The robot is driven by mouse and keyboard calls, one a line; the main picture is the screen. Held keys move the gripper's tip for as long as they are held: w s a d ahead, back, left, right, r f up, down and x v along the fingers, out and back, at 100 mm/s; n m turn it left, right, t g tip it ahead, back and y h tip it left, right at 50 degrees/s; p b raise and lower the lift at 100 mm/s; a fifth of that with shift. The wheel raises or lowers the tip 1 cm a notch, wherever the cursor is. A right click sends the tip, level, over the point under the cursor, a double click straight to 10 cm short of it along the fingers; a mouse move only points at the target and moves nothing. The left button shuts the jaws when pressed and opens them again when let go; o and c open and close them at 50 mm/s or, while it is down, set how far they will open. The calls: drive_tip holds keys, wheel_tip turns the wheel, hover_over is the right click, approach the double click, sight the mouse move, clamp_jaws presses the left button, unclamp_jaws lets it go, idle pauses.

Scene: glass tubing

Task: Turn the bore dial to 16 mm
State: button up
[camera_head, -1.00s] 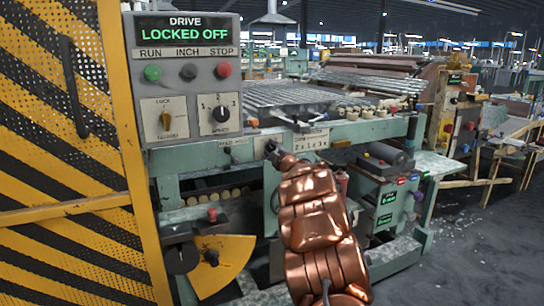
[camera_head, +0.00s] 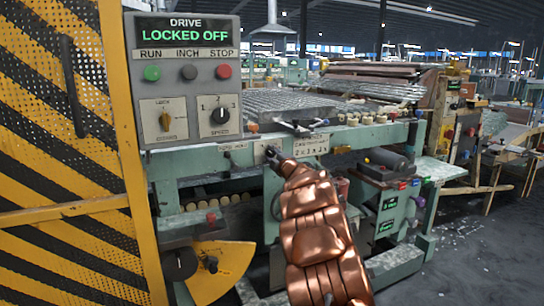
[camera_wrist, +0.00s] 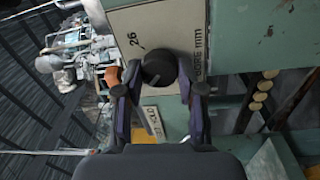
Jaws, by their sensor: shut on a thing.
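The bore dial is a round black knob (camera_wrist: 158,68) on a pale plate (camera_wrist: 145,25) marked "BORE mm", with "26" printed near one edge; the plate appears turned sideways in the wrist view. My gripper (camera_wrist: 160,92) has one finger on either side of the knob and is shut on it. I cannot make out the knob's pointer or its setting, and parts of the scale are hidden by the fingers. In the head view my gripper (camera_head: 272,156) reaches the front rail of the green machine, and it and my arm hide most of the dial.
A control box (camera_head: 188,80) reading "LOCKED OFF" stands at upper left, with buttons and two other knobs. A yellow-and-black mesh guard (camera_head: 60,150) fills the left side. A small numbered plate (camera_head: 311,147) sits just right of my gripper. Open floor lies at right.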

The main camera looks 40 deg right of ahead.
drive_tip(key=o, duration=1.1)
drive_tip(key=shift+w, duration=0.1)
drive_tip(key=shift+o, duration=0.2)
drive_tip(key=shift+v, duration=1)
drive_tip(key=v, duration=1)
